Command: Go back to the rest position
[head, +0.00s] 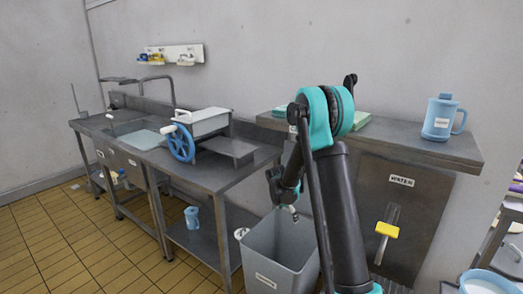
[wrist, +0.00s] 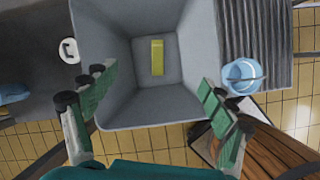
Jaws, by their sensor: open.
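My gripper (wrist: 158,80) is open, with its green-padded fingers apart and nothing between them in the wrist view. It is over the open top of a grey bin (wrist: 112,62). A yellow block-like thing (wrist: 157,57) lies at the bottom of the bin, apart from the fingers. In the head view my arm reaches down over the same labelled bin (head: 262,262), and the arm hides part of it. The fingers show only small and partly hidden there.
A steel table (head: 215,172) with a blue-wheeled machine (head: 182,143) stands left of the bin. A counter marked WATER (head: 402,181) stands behind my arm, with a blue jug (head: 438,120) on top. A light-blue bucket (wrist: 240,75) stands right of the bin.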

